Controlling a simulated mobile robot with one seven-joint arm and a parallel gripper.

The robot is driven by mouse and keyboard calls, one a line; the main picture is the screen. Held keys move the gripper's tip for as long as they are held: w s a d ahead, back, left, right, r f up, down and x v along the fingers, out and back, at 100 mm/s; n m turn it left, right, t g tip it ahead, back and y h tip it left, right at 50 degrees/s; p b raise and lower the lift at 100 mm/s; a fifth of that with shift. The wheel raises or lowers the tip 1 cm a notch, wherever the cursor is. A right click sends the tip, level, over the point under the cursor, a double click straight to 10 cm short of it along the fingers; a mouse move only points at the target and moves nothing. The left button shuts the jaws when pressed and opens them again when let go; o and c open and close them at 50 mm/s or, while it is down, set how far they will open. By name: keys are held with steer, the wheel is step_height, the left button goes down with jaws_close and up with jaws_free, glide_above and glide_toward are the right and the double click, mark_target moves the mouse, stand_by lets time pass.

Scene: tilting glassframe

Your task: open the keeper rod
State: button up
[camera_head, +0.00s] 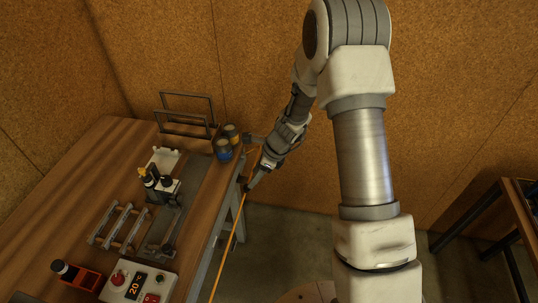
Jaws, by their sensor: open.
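A thin orange rod or line (235,238) runs from the lower edge of the picture up along the right side of the table, towards my gripper. I cannot tell for sure whether it is the keeper rod. My gripper (249,186) points down and left just off the table's right edge, close to the line's upper part. It is small and dark here; its jaws are open, and I cannot tell whether it touches the line. A dark upright frame (187,112) stands at the back of the table.
Another table (515,215) stands at far right. Floor between them looks clear.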

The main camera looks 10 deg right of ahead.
steer(key=v, duration=1.1)
steer(key=shift+r, duration=0.25)
steer(key=s+r+n+t+h, duration=0.1)
steer(key=s+r+n, duration=0.45)
steer(key=r, duration=0.25)
steer(key=s+r+n, duration=0.5)
steer(key=r+n, duration=0.1)
steer(key=r, duration=0.2)
steer(key=s+d+r+n+t+h, duration=0.1)
steer(key=s+d+r+n, duration=0.1)
steer(key=s+n, duration=0.3)
steer(key=s+d+r+n+t+h, duration=0.1)
steer(key=s+d+r+n+h, duration=0.1)
steer(key=s+n, duration=0.3)
steer(key=s+d+r+b, duration=0.1)
steer(key=s, duration=0.2)
steer(key=shift+d+t+h, duration=0.25)
steer(key=shift+t+h, duration=0.05)
steer(key=shift+t, duration=0.1)
